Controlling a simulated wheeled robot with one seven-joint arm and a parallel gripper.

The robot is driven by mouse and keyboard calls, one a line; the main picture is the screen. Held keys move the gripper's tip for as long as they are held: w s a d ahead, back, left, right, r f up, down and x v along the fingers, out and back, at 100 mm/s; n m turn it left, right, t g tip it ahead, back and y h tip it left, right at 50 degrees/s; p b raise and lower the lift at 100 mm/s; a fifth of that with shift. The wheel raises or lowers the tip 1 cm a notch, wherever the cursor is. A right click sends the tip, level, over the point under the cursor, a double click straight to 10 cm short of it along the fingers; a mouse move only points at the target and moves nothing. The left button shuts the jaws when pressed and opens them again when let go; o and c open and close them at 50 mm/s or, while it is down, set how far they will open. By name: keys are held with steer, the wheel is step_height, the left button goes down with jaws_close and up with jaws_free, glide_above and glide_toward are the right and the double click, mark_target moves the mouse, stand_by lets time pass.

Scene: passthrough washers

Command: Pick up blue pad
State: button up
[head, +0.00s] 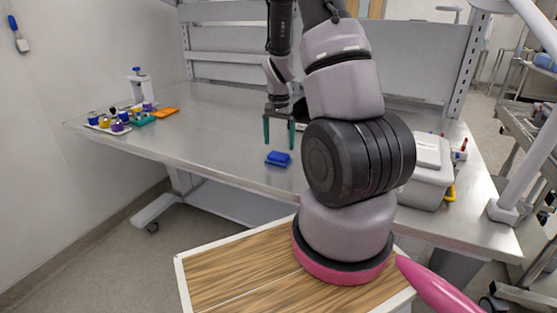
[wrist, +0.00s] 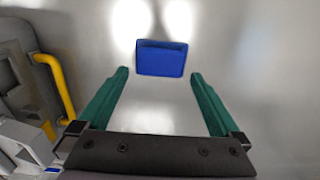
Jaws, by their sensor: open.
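The blue pad (head: 278,158) lies flat on the steel table near its front edge in the head view. In the wrist view the blue pad (wrist: 162,58) sits at upper middle, beyond the fingertips and between their lines. My gripper (head: 279,146) has green fingers pointing down, open and empty, above the table close to the pad. In the wrist view my gripper (wrist: 158,72) shows both fingers spread wide, apart from the pad. Part of the gripper's right side is close to my arm in the head view.
The steel table (head: 215,125) is clear around the pad. Small coloured bottles (head: 115,120) and an orange item (head: 165,112) stand at the far left. A white-grey box (head: 428,165) with a yellow handle (wrist: 55,80) stands at the right. A rack panel (head: 425,60) runs along the back.

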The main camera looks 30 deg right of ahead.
mark_target(279, 154)
step_height(279, 154, down, 5)
steer(key=shift+r, duration=0.1)
steer(key=c, duration=1)
steer(key=shift+r, duration=0.1)
steer(key=shift+c, duration=0.2)
step_height(279, 154, up, 10)
